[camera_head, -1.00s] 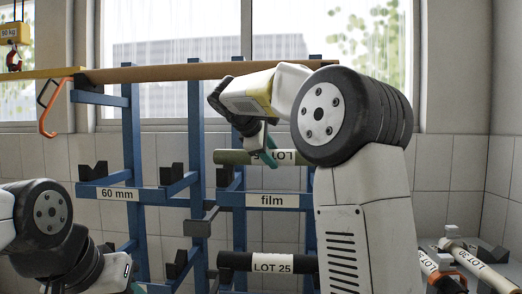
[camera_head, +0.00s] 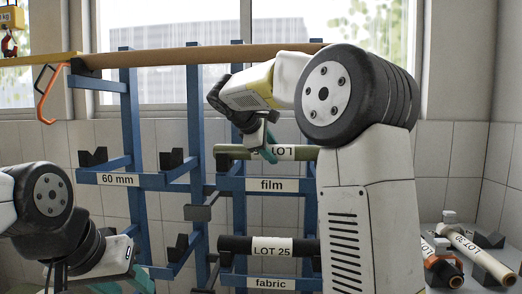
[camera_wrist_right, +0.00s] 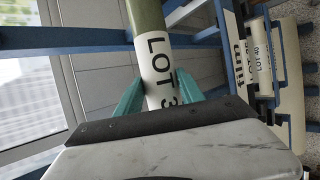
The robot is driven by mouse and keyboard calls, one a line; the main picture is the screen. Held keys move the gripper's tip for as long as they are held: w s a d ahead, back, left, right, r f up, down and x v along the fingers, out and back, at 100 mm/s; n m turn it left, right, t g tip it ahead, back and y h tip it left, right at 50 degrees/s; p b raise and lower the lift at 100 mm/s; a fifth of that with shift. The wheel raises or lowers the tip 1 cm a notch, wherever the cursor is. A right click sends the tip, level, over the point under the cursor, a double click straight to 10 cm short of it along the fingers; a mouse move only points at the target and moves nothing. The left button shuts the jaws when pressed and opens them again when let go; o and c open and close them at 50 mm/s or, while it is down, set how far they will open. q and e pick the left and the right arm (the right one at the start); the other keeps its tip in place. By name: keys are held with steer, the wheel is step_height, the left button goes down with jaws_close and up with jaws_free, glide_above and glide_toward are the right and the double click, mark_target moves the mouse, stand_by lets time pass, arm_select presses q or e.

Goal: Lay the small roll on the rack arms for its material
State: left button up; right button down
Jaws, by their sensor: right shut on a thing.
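My right gripper (camera_head: 268,150) is shut on a small olive-green roll (camera_head: 236,152) with a white LOT label; its teal fingers clasp the label (camera_wrist_right: 158,68) in the right wrist view. The roll lies level just above the blue rack arms marked film (camera_head: 271,185), close to a black end block (camera_head: 222,163). I cannot tell whether it touches them. The right arm hides the roll's right end. My left gripper (camera_head: 140,281) shows only partly at the lower left, and its jaws are unclear.
A black LOT 25 roll (camera_head: 240,245) lies on the arms marked fabric (camera_head: 271,283) below. The 60 mm arms (camera_head: 118,179) at left are empty. A long brown tube (camera_head: 200,57) spans the rack top. Other rolls, one labelled LOT 30 (camera_head: 480,255), lie at right.

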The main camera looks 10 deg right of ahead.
steer(key=shift+f, duration=0.15)
steer(key=c, duration=0.6)
jaws_free()
steer(key=shift+c, duration=0.2)
steer(key=v, duration=0.7)
steer(key=s+f+m+y, duration=0.4)
steer(key=s+f+m, duration=0.2)
steer(key=s+f, duration=0.5)
steer(key=s+f+m+g+y, duration=0.1)
steer(key=s+f+m+y, duration=0.4)
steer(key=s+f, duration=0.6)
steer(key=s+m, duration=0.1)
steer(key=s, duration=0.5)
steer(key=shift+y, duration=0.3)
steer(key=shift+s, duration=0.1)
